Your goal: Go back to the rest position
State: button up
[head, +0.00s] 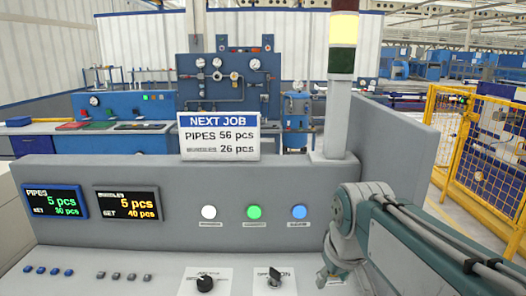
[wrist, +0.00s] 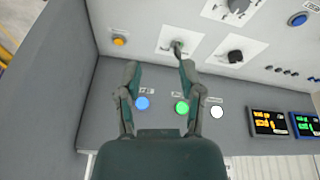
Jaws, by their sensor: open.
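My gripper (wrist: 159,66) is open and empty in the wrist view, its two dark green fingers apart over the grey control panel (wrist: 95,100). Past its fingertips is the key switch (wrist: 178,48), which also shows in the head view (head: 274,277). The blue button (wrist: 142,103) and green button (wrist: 182,107) appear between the fingers.
A black knob (head: 205,284) sits left of the key switch. Two displays (head: 55,201) (head: 127,203) are on the left. A sign reading NEXT JOB (head: 218,136) and a signal tower (head: 341,80) with its yellow section bright stand on the panel. A yellow fence (head: 470,150) is at right.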

jog(key=s+d+f+m+t, duration=0.1)
jog(key=s+f, duration=0.1)
jog(key=s, duration=0.4)
jog(key=s+d+f+m+t, duration=0.1)
jog(key=s+f+m, duration=0.1)
jog(key=s, duration=0.4)
jog(key=shift+s+d+f, duration=0.25)
jog(key=shift+d+f, duration=0.1)
jog(key=shift+f, duration=0.1)
jog(key=shift+a, duration=0.1)
